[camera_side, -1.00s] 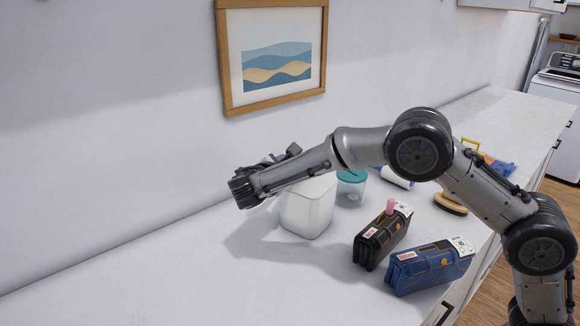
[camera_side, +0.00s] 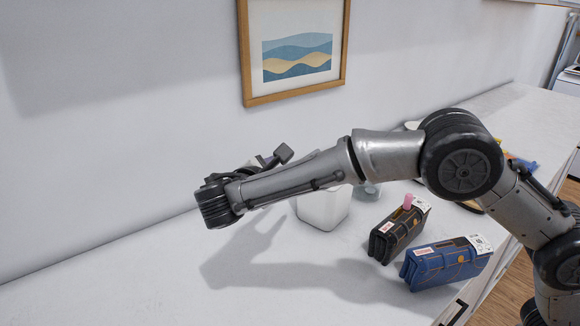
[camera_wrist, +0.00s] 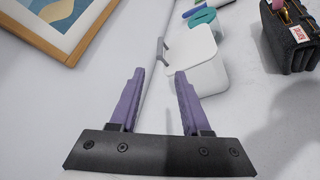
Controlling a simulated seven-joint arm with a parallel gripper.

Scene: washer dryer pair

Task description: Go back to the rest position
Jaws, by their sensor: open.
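My gripper shows in the wrist view (camera_wrist: 157,75) with its two purple fingers apart and nothing between them. In the side view the arm reaches left above the counter, and the wrist mostly hides the fingers. A white bin (camera_side: 322,208) stands on the counter (camera_side: 130,275), partly behind my forearm. In the wrist view the white bin (camera_wrist: 200,60) has a lid and a grey handle, and lies beyond the fingertips, apart from them.
A black case (camera_side: 398,232) with a pink item on top and a blue case (camera_side: 445,263) stand at the right. A teal lid (camera_wrist: 203,18) is beyond the bin. A framed picture (camera_side: 293,55) hangs on the wall. The counter's left part is clear.

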